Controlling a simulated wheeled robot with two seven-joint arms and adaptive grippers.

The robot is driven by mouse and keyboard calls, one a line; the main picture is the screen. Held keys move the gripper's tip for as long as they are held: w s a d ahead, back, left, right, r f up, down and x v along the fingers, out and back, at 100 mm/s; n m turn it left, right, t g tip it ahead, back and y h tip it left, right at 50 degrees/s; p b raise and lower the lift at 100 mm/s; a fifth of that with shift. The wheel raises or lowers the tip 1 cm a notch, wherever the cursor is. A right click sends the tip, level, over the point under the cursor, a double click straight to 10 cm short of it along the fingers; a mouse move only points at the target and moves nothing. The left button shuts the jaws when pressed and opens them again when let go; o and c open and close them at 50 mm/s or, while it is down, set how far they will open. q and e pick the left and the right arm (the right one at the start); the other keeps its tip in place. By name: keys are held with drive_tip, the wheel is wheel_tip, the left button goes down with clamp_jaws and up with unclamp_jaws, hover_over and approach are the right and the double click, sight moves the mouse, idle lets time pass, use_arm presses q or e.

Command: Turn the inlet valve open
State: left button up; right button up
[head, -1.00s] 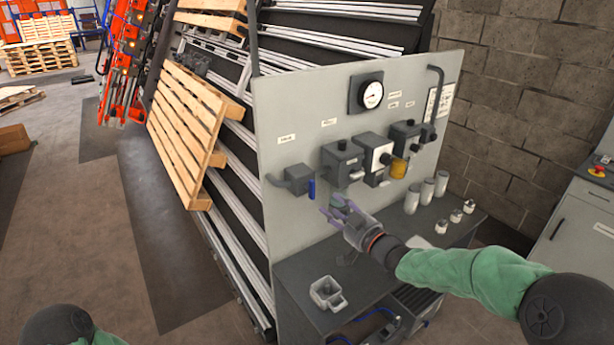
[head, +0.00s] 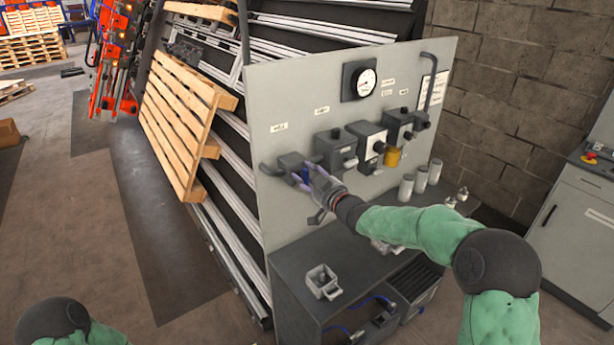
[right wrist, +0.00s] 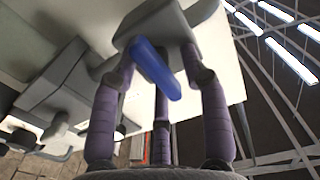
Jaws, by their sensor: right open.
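The inlet valve is a grey block (head: 291,163) at the left end of the row on the grey panel, under a small white label. Its blue lever (right wrist: 155,68) shows in the right wrist view, slanting down from the block between my fingers. My right gripper (head: 308,176) is open with its purple fingers around the lever. In the right wrist view the fingers (right wrist: 160,85) reach up on both sides of the lever, with one more behind it; contact with the lever cannot be told. My left gripper is out of view; only part of my left arm shows at the lower left.
A bench below holds a grey square cup (head: 322,282) and white canisters (head: 421,179). A wooden pallet (head: 178,125) leans at left.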

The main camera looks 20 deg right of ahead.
clamp_jaws()
drive_tip(key=shift+m, duration=0.3)
drive_tip(key=shift+w+d+f+m+p, duration=0.1)
drive_tip(key=shift+f+m+p, duration=0.15)
drive_tip(key=shift+m+p, duration=1.95)
drive_tip(key=shift+s+d+f+m+p, duration=0.15)
drive_tip(key=shift+m+p, duration=0.55)
drive_tip(key=shift+m, duration=2.9)
drive_tip(key=shift+w+f+m+p, duration=0.25)
drive_tip(key=shift+m+p, duration=1.2)
drive_tip(key=shift+m, duration=1.45)
drive_tip(key=shift+s, duration=0.1)
drive_tip(key=shift+f, duration=0.1)
